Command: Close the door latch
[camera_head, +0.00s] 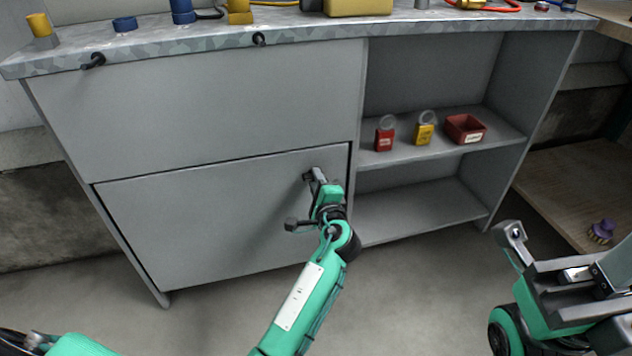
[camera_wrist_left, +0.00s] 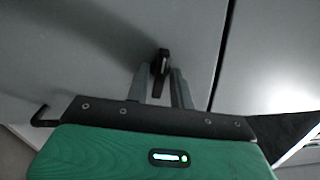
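The grey lower cabinet door (camera_head: 200,225) stands flush or nearly flush, with a thin dark seam along its top and right edges. A small dark latch (camera_head: 308,176) sits near its upper right corner; its exact turn is hard to read. My left gripper (camera_head: 316,178) is at the latch. In the left wrist view the black latch (camera_wrist_left: 163,60) lies between the two grey fingers of my left gripper (camera_wrist_left: 159,75), with a small gap on each side. My right gripper (camera_head: 562,250) is at the lower right, apart from the cabinet, its fingers spread and empty.
The open shelf (camera_head: 440,145) right of the door holds a red padlock (camera_head: 385,135), a yellow padlock (camera_head: 424,130) and a red bin (camera_head: 465,128). The countertop (camera_head: 180,45) carries several items. A purple brush (camera_head: 601,231) lies at far right. The floor in front is clear.

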